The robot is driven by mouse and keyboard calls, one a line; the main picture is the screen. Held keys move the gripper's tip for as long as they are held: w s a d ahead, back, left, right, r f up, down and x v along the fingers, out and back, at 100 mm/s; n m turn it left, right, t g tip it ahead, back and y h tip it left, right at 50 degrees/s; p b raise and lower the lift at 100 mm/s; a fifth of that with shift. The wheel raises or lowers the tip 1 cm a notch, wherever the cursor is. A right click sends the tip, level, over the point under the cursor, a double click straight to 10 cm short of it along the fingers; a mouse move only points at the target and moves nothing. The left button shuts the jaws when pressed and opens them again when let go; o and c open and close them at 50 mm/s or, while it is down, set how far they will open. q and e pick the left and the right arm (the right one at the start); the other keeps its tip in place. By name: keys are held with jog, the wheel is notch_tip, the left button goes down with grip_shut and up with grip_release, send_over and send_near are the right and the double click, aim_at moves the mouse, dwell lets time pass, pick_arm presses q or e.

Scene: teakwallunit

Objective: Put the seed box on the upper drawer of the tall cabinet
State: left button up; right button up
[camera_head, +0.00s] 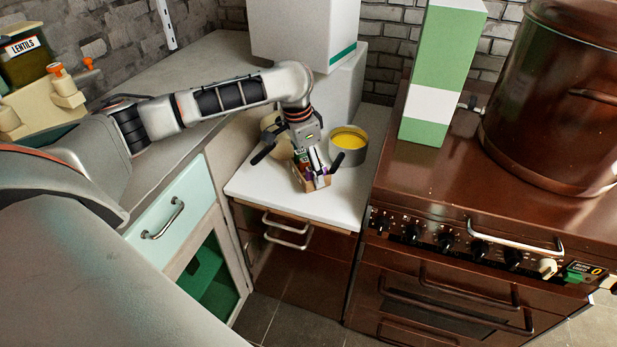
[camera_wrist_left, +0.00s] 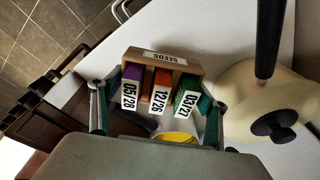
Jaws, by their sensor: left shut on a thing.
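The seed box (camera_head: 317,184) is a small brown open box over the white worktop in the head view. In the left wrist view the seed box (camera_wrist_left: 190,64) shows a "SEEDS" label and purple, orange and green packets with date tags. My left gripper (camera_head: 312,167) comes down on it from above. Its fingers (camera_wrist_left: 155,108) stand on either side of the box and are shut on it. I cannot tell whether the box touches the worktop. I cannot tell which unit is the tall cabinet. My right gripper is not in view.
A pot with yellow contents (camera_head: 348,141) stands just behind the box. A cream pot (camera_wrist_left: 245,95) with black handles is close to the gripper. A brown stove (camera_head: 440,190) is at the right. A mint drawer (camera_head: 172,212) is shut at the left.

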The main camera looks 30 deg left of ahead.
pick_arm(q)
notch_tip(320, 180, down, 4)
jog(key=shift+s+r+b, duration=0.1)
jog(key=shift+r+b, duration=0.15)
jog(key=shift+b, duration=0.35)
jog(key=shift+r, duration=0.1)
